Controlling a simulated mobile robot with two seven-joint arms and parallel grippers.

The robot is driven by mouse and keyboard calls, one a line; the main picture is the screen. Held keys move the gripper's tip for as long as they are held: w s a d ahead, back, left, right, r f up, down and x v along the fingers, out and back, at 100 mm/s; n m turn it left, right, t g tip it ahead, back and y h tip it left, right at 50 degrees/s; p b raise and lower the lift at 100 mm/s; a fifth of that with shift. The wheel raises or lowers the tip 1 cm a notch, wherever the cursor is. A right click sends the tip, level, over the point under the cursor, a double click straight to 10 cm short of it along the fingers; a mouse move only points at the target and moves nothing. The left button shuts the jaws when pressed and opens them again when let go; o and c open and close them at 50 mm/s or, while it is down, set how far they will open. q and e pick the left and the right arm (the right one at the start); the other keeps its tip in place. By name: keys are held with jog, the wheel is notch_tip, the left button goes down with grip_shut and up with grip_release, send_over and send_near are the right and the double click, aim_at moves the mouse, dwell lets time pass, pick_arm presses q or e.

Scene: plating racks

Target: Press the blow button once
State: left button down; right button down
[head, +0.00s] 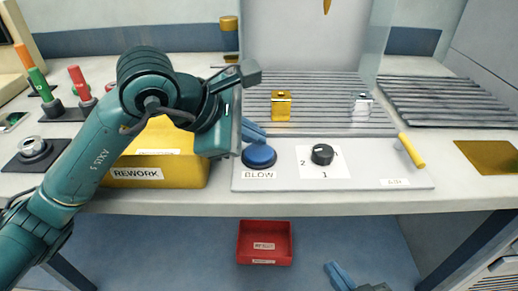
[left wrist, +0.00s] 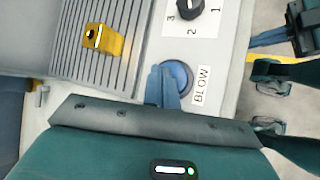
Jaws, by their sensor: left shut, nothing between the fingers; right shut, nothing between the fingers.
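The round blue blow button (head: 259,156) sits on the grey panel's front left, above its BLOW label (head: 259,174). It also shows in the left wrist view (left wrist: 182,74), partly covered by my fingers. My left gripper (head: 254,131) is shut and empty, its blue fingers just behind the button in the head view. In the left wrist view the fingertips (left wrist: 163,72) overlap the button's edge. I cannot tell whether they touch it. My right gripper (head: 338,273) is shut and empty, low in front of the table.
A black dial (head: 322,154) is right of the button, then a yellow-handled lever (head: 411,151). Gold (head: 281,105) and silver (head: 361,106) blocks stand on the ribbed rack behind. A yellow REWORK bin (head: 155,183) is at left; a red tray (head: 265,242) lies below.

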dwell(0.7)
pick_arm(q)
jog(key=shift+f+b, duration=0.5)
jog(key=shift+b, duration=0.15)
